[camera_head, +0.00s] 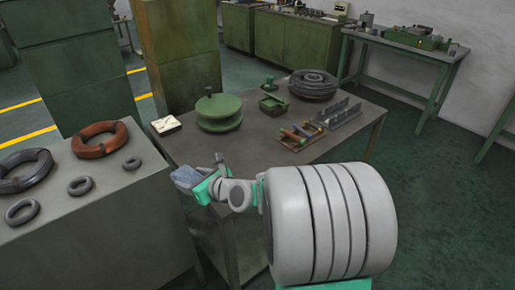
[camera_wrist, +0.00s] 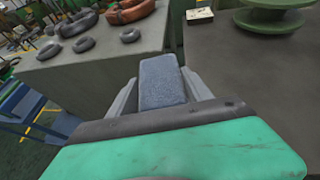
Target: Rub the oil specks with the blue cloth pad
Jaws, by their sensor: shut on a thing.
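My gripper (camera_wrist: 160,100) is shut on the blue cloth pad (camera_wrist: 161,80), with one grey finger on each side of it. In the head view the pad (camera_head: 185,177) shows blue-grey at the tip of my gripper (camera_head: 197,184), in front of the brown-topped table and near the gap beside the grey cabinet. A small cream plate (camera_head: 165,125) with dark marks lies at the table's far left corner; it also shows at the top of the wrist view (camera_wrist: 199,16). I cannot tell whether these marks are the oil specks. No other specks show clearly.
The table (camera_head: 225,152) also carries a green spool (camera_head: 218,113), a dark wire coil (camera_head: 313,84), a small green box (camera_head: 273,104) and a rack of rods (camera_head: 301,135). A grey cabinet (camera_head: 110,198) at left holds several wire coils and rings. The table's front left is bare.

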